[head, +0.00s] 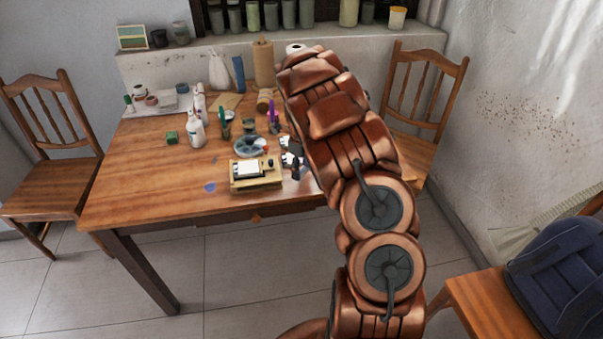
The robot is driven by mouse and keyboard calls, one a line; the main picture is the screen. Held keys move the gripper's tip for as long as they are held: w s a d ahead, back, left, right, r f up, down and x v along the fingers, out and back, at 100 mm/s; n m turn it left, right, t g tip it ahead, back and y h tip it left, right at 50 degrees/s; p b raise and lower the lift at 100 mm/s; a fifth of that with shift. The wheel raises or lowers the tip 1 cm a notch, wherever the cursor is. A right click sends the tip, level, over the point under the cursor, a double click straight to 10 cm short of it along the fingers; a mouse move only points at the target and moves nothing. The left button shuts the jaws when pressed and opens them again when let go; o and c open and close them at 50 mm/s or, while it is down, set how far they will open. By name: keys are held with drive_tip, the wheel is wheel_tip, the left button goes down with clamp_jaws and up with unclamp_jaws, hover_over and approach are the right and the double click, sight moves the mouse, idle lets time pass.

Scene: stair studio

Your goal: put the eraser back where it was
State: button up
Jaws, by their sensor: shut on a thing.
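My gripper (292,160) is at the right part of the wooden table, just right of a small wooden box. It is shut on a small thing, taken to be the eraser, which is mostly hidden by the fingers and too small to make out. The wooden box (256,186) has a white block or pad (246,169) and a small dark item (270,162) on top. I cannot tell whether the gripper touches the box or the table.
A blue spot (209,187) lies near the front edge. The table's front left is clear. Chairs (50,150) stand around.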

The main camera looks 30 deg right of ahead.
drive_tip(key=shift+f+p, duration=0.3)
drive_tip(key=shift+f, duration=1)
drive_tip(key=shift+f, duration=0.2)
drive_tip(key=o, duration=1.1)
drive_tip(key=shift+r, duration=0.1)
